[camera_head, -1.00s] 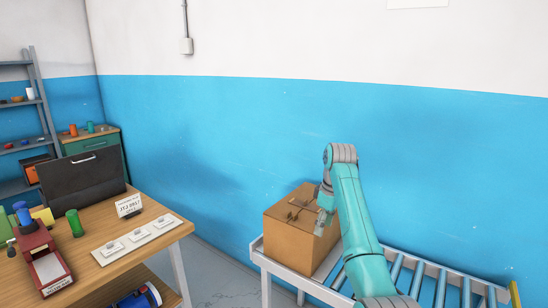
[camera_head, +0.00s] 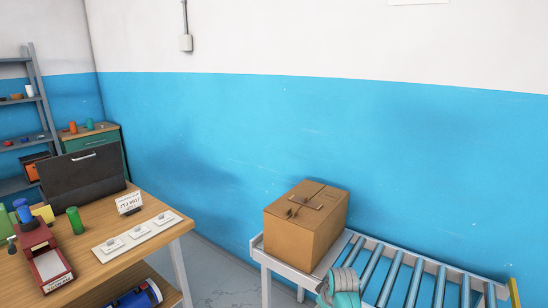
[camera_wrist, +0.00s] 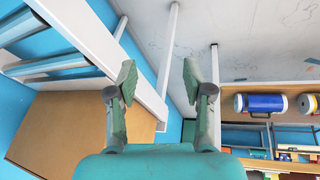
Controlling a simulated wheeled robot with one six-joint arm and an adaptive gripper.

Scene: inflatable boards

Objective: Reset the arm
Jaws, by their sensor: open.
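My gripper (camera_wrist: 158,85) shows in the wrist view with its two green fingers spread wide apart and nothing between them. In the head view the gripper itself is out of sight; only a teal and grey part of my arm (camera_head: 342,285) shows at the bottom edge, in front of the conveyor. A brown cardboard box (camera_head: 290,238) sits upright on the left end of the conveyor, clear of my arm. The box also shows in the wrist view (camera_wrist: 60,130) beyond the conveyor's white rail.
The roller conveyor (camera_head: 405,275) runs along the blue wall at the right. A wooden desk (camera_head: 165,240) at the left holds a black case (camera_head: 82,178), a sign (camera_head: 129,203) and a red device (camera_head: 40,258). A grey shelf (camera_head: 45,110) stands behind. Floor lies between desk and conveyor.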

